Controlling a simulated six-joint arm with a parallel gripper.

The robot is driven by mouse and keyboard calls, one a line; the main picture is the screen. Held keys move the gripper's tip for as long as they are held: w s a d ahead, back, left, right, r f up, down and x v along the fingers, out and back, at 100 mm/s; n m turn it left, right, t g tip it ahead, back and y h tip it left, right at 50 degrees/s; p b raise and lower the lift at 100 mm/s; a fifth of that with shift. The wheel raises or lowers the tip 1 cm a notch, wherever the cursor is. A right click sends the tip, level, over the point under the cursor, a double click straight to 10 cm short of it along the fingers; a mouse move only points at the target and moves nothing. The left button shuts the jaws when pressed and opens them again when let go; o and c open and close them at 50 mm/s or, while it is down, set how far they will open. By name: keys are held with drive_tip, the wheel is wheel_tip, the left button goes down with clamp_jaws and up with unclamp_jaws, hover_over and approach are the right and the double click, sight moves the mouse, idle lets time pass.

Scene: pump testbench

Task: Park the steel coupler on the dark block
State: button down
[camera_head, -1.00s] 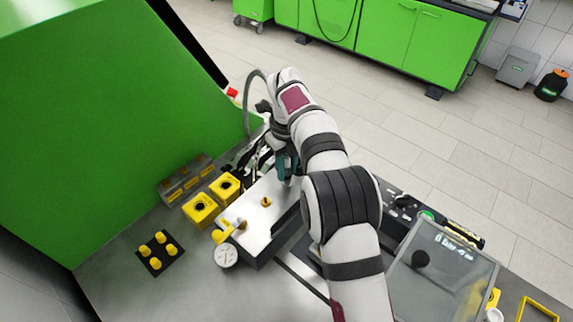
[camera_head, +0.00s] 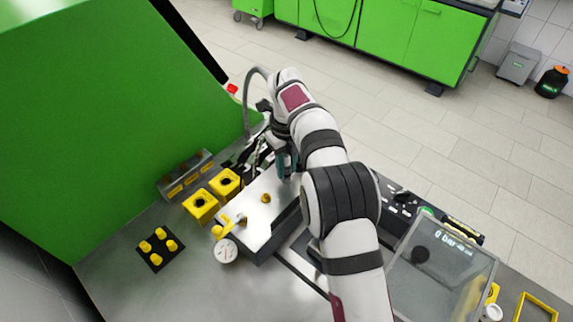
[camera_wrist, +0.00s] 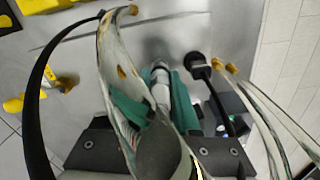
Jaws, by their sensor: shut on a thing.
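My gripper (camera_head: 286,164) is over the far end of the metal-topped dark unit (camera_head: 262,248). In the wrist view its teal fingers (camera_wrist: 158,98) are shut on the steel coupler (camera_wrist: 160,76), a pale metal cylinder. A clear hose crosses in front of the fingers and hides part of the grip. In the head view the coupler is hidden or too small to make out. I cannot tell which dark part is the dark block, or whether the coupler touches the surface below it.
Two yellow blocks with holes (camera_head: 201,207) and a dark plate with yellow pegs (camera_head: 156,247) stand left of the unit. A gauge (camera_head: 226,251) is at its near corner. A display panel (camera_head: 443,272) stands right.

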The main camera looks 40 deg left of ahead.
drive_tip(key=shift+f, duration=0.15)
drive_tip(key=c, duration=0.6)
unclamp_jaws()
drive_tip(key=shift+r, duration=3.5)
